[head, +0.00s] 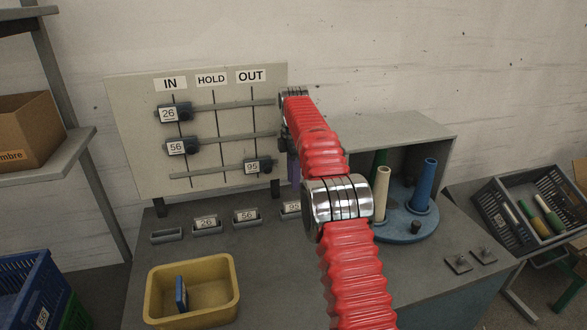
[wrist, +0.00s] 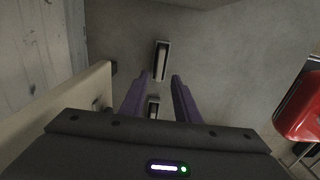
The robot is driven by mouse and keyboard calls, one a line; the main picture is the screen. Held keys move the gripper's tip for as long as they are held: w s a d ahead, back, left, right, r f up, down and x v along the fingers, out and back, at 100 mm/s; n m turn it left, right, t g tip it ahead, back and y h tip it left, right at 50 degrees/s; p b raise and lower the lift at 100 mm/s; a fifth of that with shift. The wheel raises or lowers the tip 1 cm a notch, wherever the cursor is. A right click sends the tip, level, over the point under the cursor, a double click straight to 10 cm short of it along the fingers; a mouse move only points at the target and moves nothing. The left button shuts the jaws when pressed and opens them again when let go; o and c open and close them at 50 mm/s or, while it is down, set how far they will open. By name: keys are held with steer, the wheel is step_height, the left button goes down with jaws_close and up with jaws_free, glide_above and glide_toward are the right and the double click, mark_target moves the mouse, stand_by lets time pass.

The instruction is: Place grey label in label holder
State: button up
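I cannot clearly make out a grey label in either view. A row of small label holders lies on the table below the board. The leftmost holder (head: 167,236) looks empty; others show 26 (head: 206,225), 56 (head: 246,216) and 95 (head: 291,209). In the wrist view one holder (wrist: 161,60) with a pale inside lies beyond the fingertips, and another (wrist: 153,107) shows between the fingers. My gripper (head: 294,180) points down beside the board's right end, above the table, partly hidden by my red arm. Its purple fingers (wrist: 159,78) are apart with nothing gripped between them.
The IN/HOLD/OUT board (head: 150,135) with sliding blocks stands behind the holders. A yellow bin (head: 232,290) holds a blue piece (head: 181,293). A grey crate (head: 510,235) is farther right.

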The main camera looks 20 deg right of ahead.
step_height(320, 180, up, 4)
steer(key=shift+f, duration=0.2)
steer(key=shift+r, duration=0.1)
stand_by(0.8)
steer(key=s+a+r+m+t, duration=0.1)
steer(key=s+a+r+m, duration=0.2)
steer(key=s+r+m, duration=0.5)
steer(key=s+a+r+m+t, duration=0.1)
steer(key=s+r, duration=0.2)
steer(key=s, duration=0.3)
steer(key=s+a+r+t, duration=0.1)
steer(key=s+a+r, duration=0.1)
steer(key=s+r, duration=0.3)
steer(key=s+a+f+m+t, duration=0.1)
steer(key=s+f+m, duration=0.3)
steer(key=s, duration=0.9)
steer(key=s+a+f+m+t, duration=0.1)
steer(key=s+f+m, duration=0.4)
steer(key=s+f, duration=0.4)
steer(key=s, duration=0.5)
steer(key=shift+s+a+f+t, duration=0.15)
steer(key=shift+a+f+t, duration=0.1)
steer(key=shift+f+t, duration=0.05)
